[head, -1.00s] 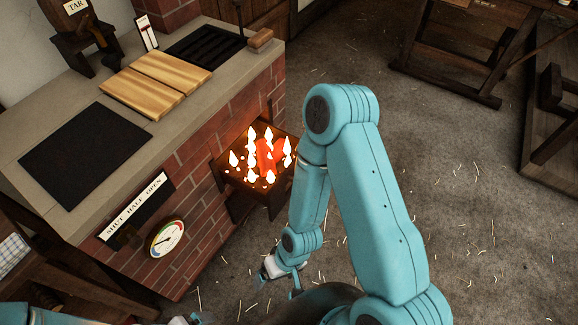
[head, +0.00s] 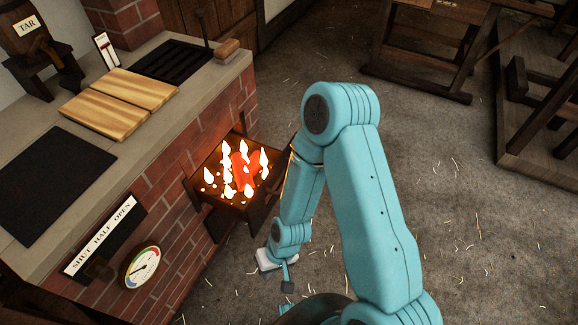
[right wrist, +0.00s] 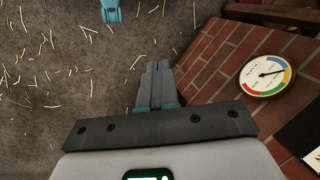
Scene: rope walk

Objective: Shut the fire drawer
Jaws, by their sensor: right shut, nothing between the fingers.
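The fire drawer (head: 207,168) sticks out of the brick front of the hearth and stands open. Flames and glowing red coals (head: 240,172) fill it. My right arm comes up from the bottom, and its forearm hangs just right of the drawer. My right gripper (head: 287,284) is low, below and right of the drawer, partly cut from sight by my own arm. In the right wrist view the right gripper (right wrist: 155,75) is shut and empty, pointing over the floor beside the brick wall. The drawer is not in that view. My left gripper is not in view.
The brick hearth (head: 165,215) has a gauge (head: 142,267) and a "SHUT HALF OPEN" plate (head: 100,235). The gauge shows in the right wrist view (right wrist: 266,76) too. Boards (head: 120,103) lie on top. Straw-strewn floor (head: 440,210) is clear right; wooden benches stand behind.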

